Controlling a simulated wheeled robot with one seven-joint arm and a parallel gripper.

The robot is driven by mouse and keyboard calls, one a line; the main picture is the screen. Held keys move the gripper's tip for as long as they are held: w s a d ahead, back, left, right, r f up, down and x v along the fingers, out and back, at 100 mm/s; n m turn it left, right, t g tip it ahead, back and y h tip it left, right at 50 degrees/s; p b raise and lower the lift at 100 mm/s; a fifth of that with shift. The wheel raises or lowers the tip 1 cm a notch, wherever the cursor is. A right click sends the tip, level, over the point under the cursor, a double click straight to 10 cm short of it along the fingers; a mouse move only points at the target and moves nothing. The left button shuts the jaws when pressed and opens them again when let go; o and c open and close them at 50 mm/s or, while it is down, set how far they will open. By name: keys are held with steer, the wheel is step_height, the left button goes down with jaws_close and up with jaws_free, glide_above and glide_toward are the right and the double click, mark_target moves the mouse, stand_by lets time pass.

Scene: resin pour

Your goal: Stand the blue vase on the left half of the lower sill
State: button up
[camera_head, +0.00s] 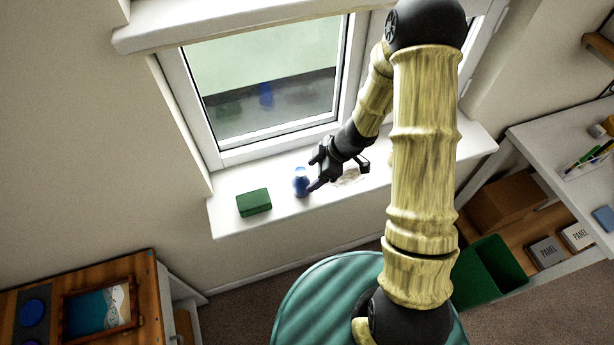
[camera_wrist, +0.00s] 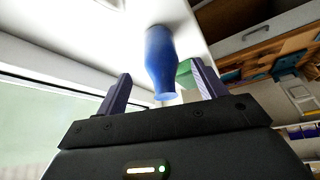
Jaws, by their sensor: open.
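The blue vase (camera_head: 301,183) stands upright, as far as I can tell, on the white lower sill (camera_head: 228,222), left of its middle and just right of a green block (camera_head: 254,202). My gripper (camera_head: 313,172) is low over the sill at the right side of the vase, pointing toward it. In the wrist view the vase (camera_wrist: 161,62) shows ahead, between the two spread fingers of my gripper (camera_wrist: 160,70), with gaps on both sides. The gripper is open and holds nothing. Whether a finger touches the vase is not clear.
A pale crumpled-looking patch (camera_head: 348,178) lies on the sill under my wrist. The window (camera_head: 265,90) stands close behind the sill. The sill's left end is clear beyond the green block. A white desk (camera_head: 560,150) is at the right, a wooden-topped cabinet (camera_head: 40,295) at lower left.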

steer(key=v, duration=0.6)
steer(key=shift+r, duration=0.3)
steer(key=shift+d, duration=0.1)
steer(key=w+d+r+m+t+h, duration=0.2)
steer(key=d+r+m+t+h, duration=0.3)
steer(key=d+r+m, duration=0.3)
steer(key=s+a+r+m+g+h, duration=0.1)
steer(key=s+r+m+g, duration=0.2)
steer(key=s+m, duration=0.5)
steer(key=s+r, duration=0.1)
steer(key=s, duration=0.4)
steer(key=shift+s+r+m, duration=0.15)
steer(key=shift+m, duration=0.25)
